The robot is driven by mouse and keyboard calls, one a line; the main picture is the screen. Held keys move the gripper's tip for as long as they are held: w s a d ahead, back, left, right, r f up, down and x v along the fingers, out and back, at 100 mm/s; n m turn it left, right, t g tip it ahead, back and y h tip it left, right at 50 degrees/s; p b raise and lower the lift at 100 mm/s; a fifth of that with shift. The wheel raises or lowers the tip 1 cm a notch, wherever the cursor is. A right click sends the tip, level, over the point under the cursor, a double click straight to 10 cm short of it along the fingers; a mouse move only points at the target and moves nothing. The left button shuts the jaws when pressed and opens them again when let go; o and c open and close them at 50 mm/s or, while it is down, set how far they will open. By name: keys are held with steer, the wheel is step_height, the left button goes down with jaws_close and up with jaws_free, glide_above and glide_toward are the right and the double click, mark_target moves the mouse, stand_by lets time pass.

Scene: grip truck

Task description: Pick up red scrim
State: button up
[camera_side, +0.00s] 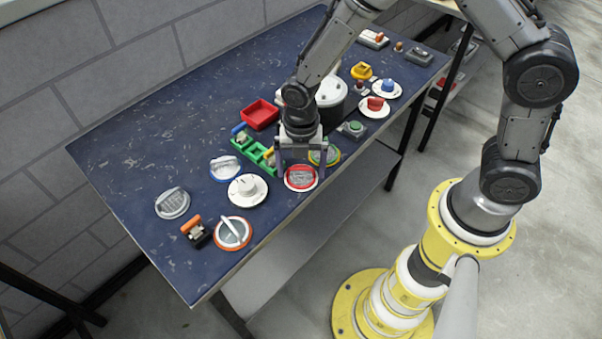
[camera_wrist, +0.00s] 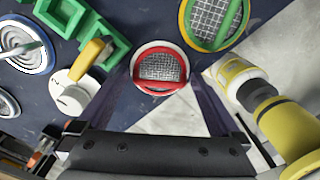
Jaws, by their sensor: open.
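The red scrim (camera_side: 301,178) is a round disc with a red rim and grey mesh, lying near the table's front edge. In the wrist view the red scrim (camera_wrist: 159,68) shows a red bar across its mesh and sits at the upper middle, between the finger lines. My gripper (camera_side: 297,172) is open above and around the scrim's place, with its fingers pointing down. In the wrist view my gripper (camera_wrist: 165,85) has one finger on each side of the scrim. I cannot tell whether the fingers touch it.
A green and yellow-rimmed scrim (camera_side: 324,155) lies close behind the red one. A white dial (camera_side: 248,189) and green blocks (camera_side: 257,152) lie to the left. A red tray (camera_side: 260,114) and a white-lidded pot (camera_side: 331,92) stand farther back. The table's left part (camera_side: 130,150) is clear.

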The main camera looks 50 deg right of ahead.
steer(key=c, duration=1.1)
